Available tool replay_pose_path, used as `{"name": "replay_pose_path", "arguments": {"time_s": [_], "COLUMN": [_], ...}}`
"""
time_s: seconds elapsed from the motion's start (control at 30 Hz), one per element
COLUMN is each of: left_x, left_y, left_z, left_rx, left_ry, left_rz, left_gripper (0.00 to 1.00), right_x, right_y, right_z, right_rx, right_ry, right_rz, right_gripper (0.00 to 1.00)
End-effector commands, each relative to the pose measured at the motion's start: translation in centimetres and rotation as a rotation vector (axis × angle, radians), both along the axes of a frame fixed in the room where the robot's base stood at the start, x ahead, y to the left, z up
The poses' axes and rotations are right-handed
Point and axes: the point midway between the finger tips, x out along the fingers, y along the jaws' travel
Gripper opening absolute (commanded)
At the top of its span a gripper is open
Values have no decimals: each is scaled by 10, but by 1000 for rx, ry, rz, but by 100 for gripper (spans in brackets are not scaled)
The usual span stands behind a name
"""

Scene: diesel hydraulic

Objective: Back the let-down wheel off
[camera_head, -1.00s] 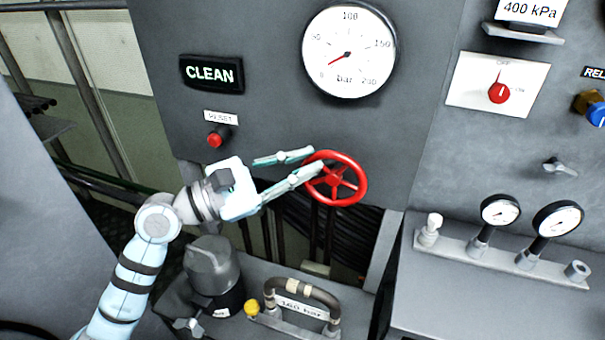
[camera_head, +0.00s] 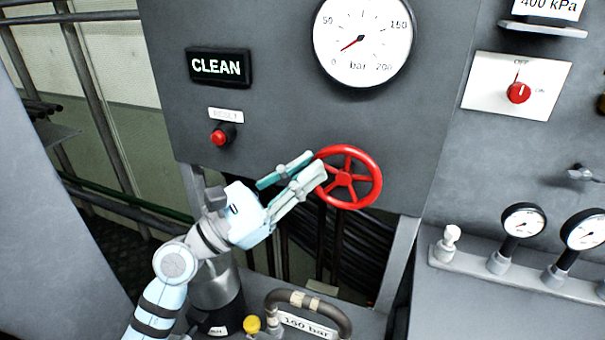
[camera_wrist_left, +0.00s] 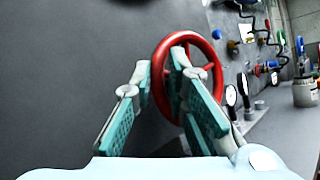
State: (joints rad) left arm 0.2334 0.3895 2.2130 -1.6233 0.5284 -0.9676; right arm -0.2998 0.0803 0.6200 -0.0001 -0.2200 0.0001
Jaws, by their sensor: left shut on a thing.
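The red let-down wheel (camera_head: 343,180), a spoked handwheel, sits on the grey panel near its lower edge. My right gripper is not in view.
A lit CLEAN sign (camera_head: 218,67) and a red reset button (camera_head: 221,134) are left of the wheel. A switch plate (camera_head: 545,85) and small gauges (camera_head: 524,222) stand to the right. Below are a dark opening with pipes and a looped handle marked 160 bar (camera_head: 310,297).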

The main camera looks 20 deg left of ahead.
Motion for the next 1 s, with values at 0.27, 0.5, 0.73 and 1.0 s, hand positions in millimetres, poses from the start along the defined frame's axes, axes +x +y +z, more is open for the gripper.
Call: {"name": "replay_pose_path", "arguments": {"time_s": [0.27, 0.5, 0.73, 1.0], "left_x": [1, 1, 1, 0], "left_y": [0, 0, 0, 0], "left_z": [-5, -5, -5, -3], "left_rx": [-9, -11, -10, -14], "left_ry": [10, 10, 9, 6], "left_rz": [1, 1, 1, 1], "left_gripper": [0, 0, 27, 31], "right_x": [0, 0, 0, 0], "right_y": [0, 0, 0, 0], "right_z": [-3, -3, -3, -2], "right_rx": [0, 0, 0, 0], "right_ry": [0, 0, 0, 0], "right_rz": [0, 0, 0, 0], "right_gripper": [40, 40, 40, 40]}}
